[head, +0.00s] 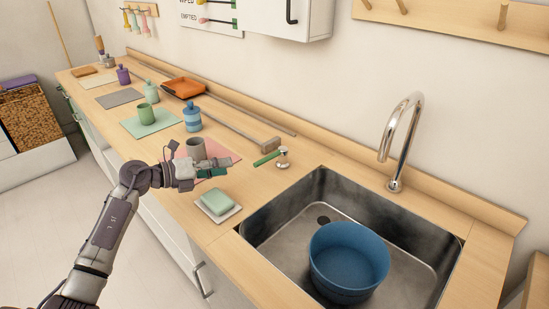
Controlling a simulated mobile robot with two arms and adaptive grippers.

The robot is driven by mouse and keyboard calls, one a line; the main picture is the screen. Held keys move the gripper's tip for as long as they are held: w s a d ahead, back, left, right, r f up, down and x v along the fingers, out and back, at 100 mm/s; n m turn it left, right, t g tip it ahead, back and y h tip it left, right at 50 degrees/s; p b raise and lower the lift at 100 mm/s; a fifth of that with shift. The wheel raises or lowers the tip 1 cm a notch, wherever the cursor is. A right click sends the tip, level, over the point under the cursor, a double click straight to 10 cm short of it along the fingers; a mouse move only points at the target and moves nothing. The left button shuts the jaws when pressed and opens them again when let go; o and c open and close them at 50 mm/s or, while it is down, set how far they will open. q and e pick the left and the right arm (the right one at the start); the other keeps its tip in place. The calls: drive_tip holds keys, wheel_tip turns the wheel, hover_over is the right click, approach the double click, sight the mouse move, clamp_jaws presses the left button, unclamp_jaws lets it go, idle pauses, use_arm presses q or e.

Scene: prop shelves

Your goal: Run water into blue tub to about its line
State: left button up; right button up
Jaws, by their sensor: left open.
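The blue tub (345,280) stands upright in the steel sink (405,235), toward its front. Its inside looks plain blue; I cannot make out a line or any water in it. The chrome tap (396,150) rises behind the sink and its spout bends over the basin. No stream shows from the spout. A tap handle with a green lever (266,158) stands on the counter left of the tap, its lever pointing left. My left gripper (228,168) is open and empty, over the counter just left of the green lever and apart from it. My right gripper is out of view.
A green sponge on a white dish (217,203) lies left of the sink. A grey cup (196,149) is behind my left gripper, and a blue bottle (192,117) stands farther back. A long-handled tool (240,129) lies along the counter. A white cabinet (285,18) hangs above.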

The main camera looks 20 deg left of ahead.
sight(263, 159)
use_arm(q)
drive_tip(key=x, duration=0.4)
drive_tip(key=shift+r+p, duration=0.15)
drive_tip(key=shift+p, duration=0.2)
drive_tip(key=x, duration=0.4)
drive_tip(key=shift+s+d, duration=0.1)
drive_tip(key=x, duration=0.3)
drive_tip(key=shift+w+d+p, duration=0.15)
drive_tip(key=shift+w+p, duration=0.15)
drive_tip(key=shift+w, duration=0.05)
drive_tip(key=shift+w+d+f, duration=0.3)
drive_tip(key=shift+w, duration=0.2)
drive_tip(key=shift+c, duration=0.5)
clamp_jaws()
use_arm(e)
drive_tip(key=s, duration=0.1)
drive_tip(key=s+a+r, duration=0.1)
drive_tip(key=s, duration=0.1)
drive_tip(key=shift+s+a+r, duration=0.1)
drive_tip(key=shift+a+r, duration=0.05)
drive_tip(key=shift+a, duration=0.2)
